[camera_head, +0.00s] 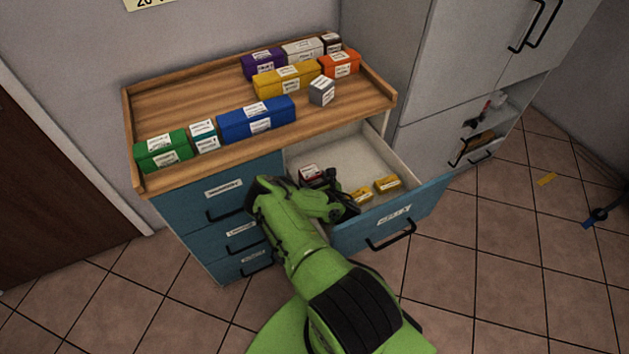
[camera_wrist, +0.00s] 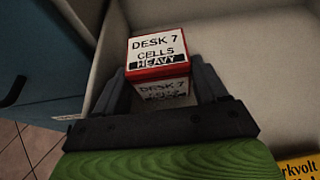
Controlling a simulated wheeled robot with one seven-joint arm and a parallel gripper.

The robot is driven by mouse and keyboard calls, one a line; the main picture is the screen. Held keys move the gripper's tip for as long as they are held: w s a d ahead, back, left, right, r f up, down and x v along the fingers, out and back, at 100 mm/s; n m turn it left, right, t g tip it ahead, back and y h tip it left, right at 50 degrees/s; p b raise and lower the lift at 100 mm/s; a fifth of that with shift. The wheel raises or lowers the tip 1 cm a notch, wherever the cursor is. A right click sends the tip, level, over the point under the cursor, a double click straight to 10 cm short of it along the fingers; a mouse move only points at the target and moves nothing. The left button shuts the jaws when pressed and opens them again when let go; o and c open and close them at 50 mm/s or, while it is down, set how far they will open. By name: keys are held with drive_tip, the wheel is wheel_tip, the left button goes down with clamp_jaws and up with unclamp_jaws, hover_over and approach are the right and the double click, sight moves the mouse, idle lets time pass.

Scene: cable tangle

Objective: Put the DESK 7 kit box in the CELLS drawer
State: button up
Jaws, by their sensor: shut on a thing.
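The DESK 7 kit box (camera_wrist: 158,55) is red with white labels reading DESK 7, CELLS, HEAVY in the wrist view. My gripper (camera_wrist: 162,92) is shut on it, one finger on each side. In the head view the box (camera_head: 309,173) shows in the left part of the open drawer, partly hidden by my gripper (camera_head: 322,182). The open drawer (camera_head: 362,150) is blue-fronted with a pale inside; its front label is too small to read. I cannot tell whether the box touches the drawer floor.
Yellow boxes (camera_head: 387,184) lie near the drawer's front. The wooden cabinet top (camera_head: 190,92) holds several boxes, among them a blue box (camera_head: 256,120) and a small grey box (camera_head: 321,91). Closed drawers (camera_head: 238,235) are at the left. The drawer's back right is clear.

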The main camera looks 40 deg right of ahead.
drive_tip(key=shift+f, duration=0.2)
drive_tip(key=o, duration=1.4)
wheel_tip(320, 180, up, 10)
drive_tip(key=p, duration=0.3)
drive_tip(key=shift+p, duration=0.3)
